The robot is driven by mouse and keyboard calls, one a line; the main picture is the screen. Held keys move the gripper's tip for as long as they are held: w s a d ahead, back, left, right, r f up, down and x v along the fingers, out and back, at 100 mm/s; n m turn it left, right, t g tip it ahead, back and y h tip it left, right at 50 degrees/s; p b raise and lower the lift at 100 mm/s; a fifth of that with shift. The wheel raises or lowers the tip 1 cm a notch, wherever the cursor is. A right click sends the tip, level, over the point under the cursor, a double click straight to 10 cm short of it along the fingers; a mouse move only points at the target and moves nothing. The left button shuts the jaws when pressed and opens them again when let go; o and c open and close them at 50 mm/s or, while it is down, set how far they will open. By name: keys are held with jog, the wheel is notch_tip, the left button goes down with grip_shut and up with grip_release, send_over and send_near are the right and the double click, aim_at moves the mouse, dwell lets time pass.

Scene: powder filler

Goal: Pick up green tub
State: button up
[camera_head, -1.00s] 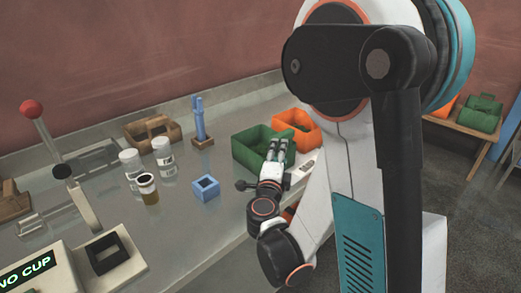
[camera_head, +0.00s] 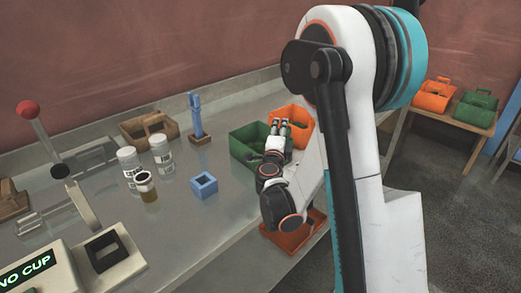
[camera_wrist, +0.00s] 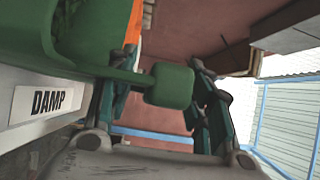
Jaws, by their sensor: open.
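The green tub (camera_head: 241,150) stands on the metal bench, just in front of and left of an orange tub (camera_head: 303,131) in the head view. My gripper (camera_head: 279,122) is at the tub's right side and partly hides it. In the wrist view the green tub (camera_wrist: 75,35) fills the upper left, and its rounded green handle (camera_wrist: 168,86) sticks out between my open fingers (camera_wrist: 162,95). The left finger is close to the tub's wall. I cannot tell whether either finger touches the handle.
A "DAMP" label (camera_wrist: 42,101) lies below the tub. A blue square holder (camera_head: 203,186), white-labelled jars (camera_head: 161,150) and a wooden carrier (camera_head: 148,130) stand to the left. An orange tray (camera_head: 296,238) is below my arm. Another green tub (camera_head: 475,107) sits on a side table.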

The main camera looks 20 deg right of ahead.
grip_shut()
jog(key=shift+r, duration=0.15)
